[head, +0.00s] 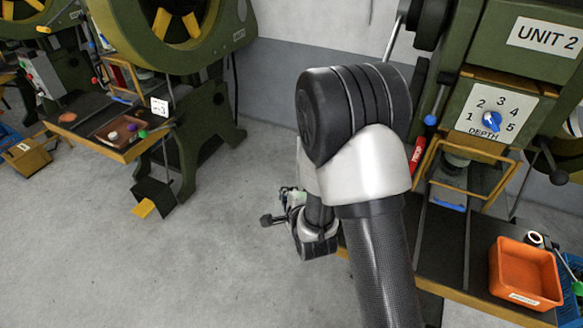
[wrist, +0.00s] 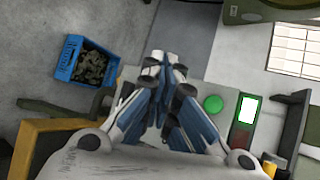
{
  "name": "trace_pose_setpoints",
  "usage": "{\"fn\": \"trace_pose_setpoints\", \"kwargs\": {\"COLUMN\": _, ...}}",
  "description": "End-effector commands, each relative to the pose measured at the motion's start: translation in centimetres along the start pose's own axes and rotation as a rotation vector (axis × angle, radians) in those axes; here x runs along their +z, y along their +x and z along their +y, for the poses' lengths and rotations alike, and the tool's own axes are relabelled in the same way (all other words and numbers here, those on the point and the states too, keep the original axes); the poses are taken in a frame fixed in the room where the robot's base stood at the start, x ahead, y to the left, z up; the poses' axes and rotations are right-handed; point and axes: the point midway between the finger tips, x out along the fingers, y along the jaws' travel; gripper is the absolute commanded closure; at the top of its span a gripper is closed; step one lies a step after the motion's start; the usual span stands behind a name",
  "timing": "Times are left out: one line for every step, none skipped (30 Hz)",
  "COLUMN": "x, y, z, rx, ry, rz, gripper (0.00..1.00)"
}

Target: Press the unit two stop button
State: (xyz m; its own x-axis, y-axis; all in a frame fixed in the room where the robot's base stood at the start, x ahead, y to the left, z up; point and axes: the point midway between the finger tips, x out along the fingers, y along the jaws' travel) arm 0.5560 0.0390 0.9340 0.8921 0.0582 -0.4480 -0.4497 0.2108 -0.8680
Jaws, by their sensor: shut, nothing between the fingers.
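In the wrist view my gripper (wrist: 165,73) is shut and empty, with its fingers pointing up the picture. A round green button (wrist: 212,103) shows just right of the fingers on a grey panel, beside a bright white display (wrist: 248,108). I cannot make out a stop button there; the fingers and palm cover part of that panel. In the head view the green press labelled UNIT 2 (head: 545,37) stands at the right, with a blue depth dial (head: 491,121). My arm hides part of the press's left side.
An orange bin (head: 525,272) sits on the press's table at the lower right. Another green press (head: 185,75) with a table stands at the left. Grey floor (head: 225,230) lies open between them. The wrist view shows a blue crate (wrist: 66,62) of dark pieces at upper left.

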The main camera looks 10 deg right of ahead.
Motion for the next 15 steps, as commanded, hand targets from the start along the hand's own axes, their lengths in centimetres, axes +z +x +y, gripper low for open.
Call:
{"fn": "trace_pose_setpoints", "kwargs": {"x": -0.13, "y": 0.31, "z": 0.68, "rx": -0.008, "ry": 0.027, "rz": -0.002, "gripper": 1.0}}
{"fn": "trace_pose_setpoints", "kwargs": {"x": -0.14, "y": 0.4, "z": 0.84, "rx": -0.014, "ry": 0.04, "rz": -0.005, "gripper": 1.0}}
{"fn": "trace_pose_setpoints", "kwargs": {"x": -0.16, "y": 0.5, "z": 1.02, "rx": -0.021, "ry": 0.056, "rz": -0.007, "gripper": 1.0}}
{"fn": "trace_pose_setpoints", "kwargs": {"x": -0.17, "y": 0.55, "z": 1.1, "rx": -0.024, "ry": 0.064, "rz": -0.008, "gripper": 1.0}}
{"fn": "trace_pose_setpoints", "kwargs": {"x": -0.17, "y": 0.58, "z": 1.14, "rx": -0.027, "ry": 0.07, "rz": -0.009, "gripper": 1.0}}
{"fn": "trace_pose_setpoints", "kwargs": {"x": -0.16, "y": 0.6, "z": 1.17, "rx": -0.03, "ry": 0.076, "rz": -0.011, "gripper": 1.0}}
{"fn": "trace_pose_setpoints", "kwargs": {"x": -0.16, "y": 0.61, "z": 1.17, "rx": -0.032, "ry": 0.079, "rz": -0.011, "gripper": 1.0}}
{"fn": "trace_pose_setpoints", "kwargs": {"x": -0.16, "y": 0.61, "z": 1.16, "rx": -0.033, "ry": 0.08, "rz": -0.011, "gripper": 1.0}}
{"fn": "trace_pose_setpoints", "kwargs": {"x": -0.15, "y": 0.6, "z": 1.15, "rx": -0.033, "ry": 0.08, "rz": -0.011, "gripper": 1.0}}
{"fn": "trace_pose_setpoints", "kwargs": {"x": -0.15, "y": 0.6, "z": 1.14, "rx": -0.033, "ry": 0.079, "rz": -0.012, "gripper": 1.0}}
{"fn": "trace_pose_setpoints", "kwargs": {"x": -0.15, "y": 0.6, "z": 1.13, "rx": -0.033, "ry": 0.079, "rz": -0.012, "gripper": 1.0}}
{"fn": "trace_pose_setpoints", "kwargs": {"x": -0.15, "y": 0.59, "z": 1.13, "rx": -0.032, "ry": 0.079, "rz": -0.011, "gripper": 1.0}}
{"fn": "trace_pose_setpoints", "kwargs": {"x": -0.15, "y": 0.59, "z": 1.13, "rx": -0.032, "ry": 0.078, "rz": -0.011, "gripper": 1.0}}
{"fn": "trace_pose_setpoints", "kwargs": {"x": -0.15, "y": 0.59, "z": 1.13, "rx": -0.032, "ry": 0.078, "rz": -0.011, "gripper": 1.0}}
{"fn": "trace_pose_setpoints", "kwargs": {"x": -0.15, "y": 0.59, "z": 1.13, "rx": -0.032, "ry": 0.078, "rz": -0.011, "gripper": 1.0}}
